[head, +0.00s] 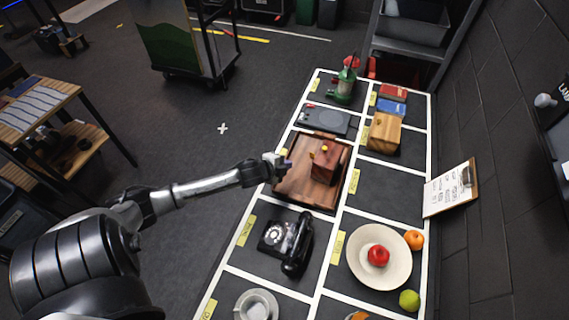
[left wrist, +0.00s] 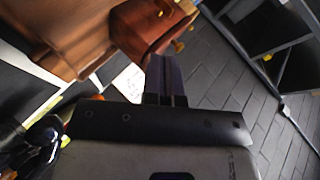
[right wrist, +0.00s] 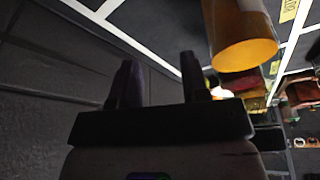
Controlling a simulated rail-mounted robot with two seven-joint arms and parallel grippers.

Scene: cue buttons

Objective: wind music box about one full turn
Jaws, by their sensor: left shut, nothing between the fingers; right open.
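The music box (head: 325,164) is a small reddish-brown wooden box on a wooden tray (head: 297,188) in the head view. A small yellow knob shows at its top and another yellow bit at its left side. My left gripper (head: 284,164) is at the tray's left edge, left of the box and apart from it. In the left wrist view the shut, empty fingers (left wrist: 166,65) point toward the box (left wrist: 145,27), which shows brass-coloured fittings. My right gripper (right wrist: 157,75) is open and empty in the right wrist view; it does not show in the head view.
A black telephone (head: 288,241) sits in the cell in front of the tray. A bowl with a red apple (head: 378,256), a wooden block (head: 384,132) and a dark flat device (head: 325,120) fill nearby cells. The cell right of the tray is clear. An orange-ended cylinder (right wrist: 243,50) is near my right gripper.

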